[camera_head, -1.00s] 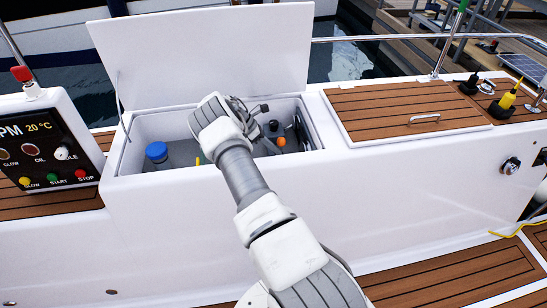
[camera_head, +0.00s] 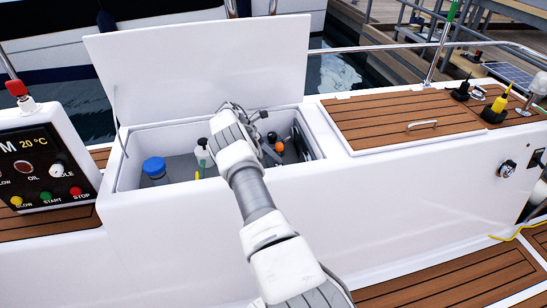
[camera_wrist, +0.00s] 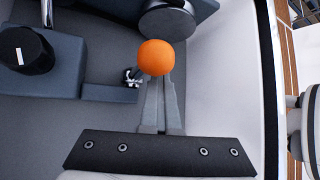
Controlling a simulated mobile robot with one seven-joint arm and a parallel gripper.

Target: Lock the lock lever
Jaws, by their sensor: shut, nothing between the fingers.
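An orange ball knob (camera_head: 279,146) shows inside the open white locker, to the right of my wrist. The orange knob (camera_wrist: 157,57) is large in the wrist view, just beyond the tips of my gripper (camera_wrist: 157,82). The grey fingers are together with nothing between them. They point at the knob and overlap its lower edge in the picture; I cannot tell whether they touch it. The stem below the knob is hidden. In the head view my gripper (camera_head: 262,116) is over the locker opening, its fingers mostly hidden. No part is clearly marked as the lock lever.
The white locker lid (camera_head: 200,65) stands open behind the arm. Inside are a blue-capped container (camera_head: 154,167) and a black-topped bottle (camera_head: 203,153). In the wrist view a black knob (camera_wrist: 25,50) is at left and the white locker wall (camera_wrist: 240,100) at right.

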